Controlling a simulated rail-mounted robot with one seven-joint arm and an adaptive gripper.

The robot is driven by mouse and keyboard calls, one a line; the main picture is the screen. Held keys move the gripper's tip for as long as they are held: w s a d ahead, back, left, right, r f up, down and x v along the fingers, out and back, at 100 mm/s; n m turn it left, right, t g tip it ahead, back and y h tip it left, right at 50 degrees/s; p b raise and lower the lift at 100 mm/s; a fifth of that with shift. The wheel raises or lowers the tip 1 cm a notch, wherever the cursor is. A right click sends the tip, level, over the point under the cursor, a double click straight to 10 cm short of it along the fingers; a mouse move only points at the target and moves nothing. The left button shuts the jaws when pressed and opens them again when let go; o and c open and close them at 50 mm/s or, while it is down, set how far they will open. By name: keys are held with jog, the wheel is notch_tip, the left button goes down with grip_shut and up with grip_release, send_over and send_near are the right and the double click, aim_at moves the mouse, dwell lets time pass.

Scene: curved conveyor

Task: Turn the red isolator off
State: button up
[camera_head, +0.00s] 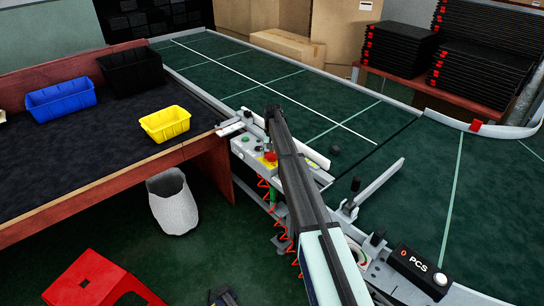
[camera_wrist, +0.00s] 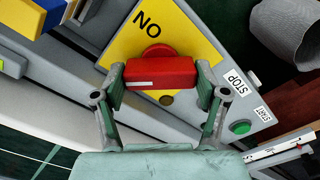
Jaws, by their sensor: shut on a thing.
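The handle lies across the picture, level between the fingers. In the head view the isolator (camera_head: 270,157) is a small red spot on the control box beside my arm. My gripper's fingers are hidden there behind my arm.
A green button (camera_wrist: 240,127) sits near the STOP and START labels on the grey panel. The green conveyor (camera_head: 400,165) stretches behind and right. A brown table (camera_head: 90,130) holds blue, black and yellow bins. A white bin (camera_head: 173,202) and red stool (camera_head: 98,280) stand on the floor.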

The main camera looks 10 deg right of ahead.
aim_at(272, 153)
jog(key=n+b, duration=0.1)
jog(key=n, duration=0.3)
jog(key=shift+f+n, duration=0.15)
jog(key=shift+n, duration=0.25)
jog(key=n+b, duration=0.1)
jog(key=n, duration=0.3)
jog(key=shift+n, duration=0.3)
jog(key=o, duration=1.2)
jog(key=shift+c, duration=0.2)
jog(key=shift+r, duration=0.25)
notch_tip(272, 153, up, 12)
jog(key=shift+f, duration=0.15)
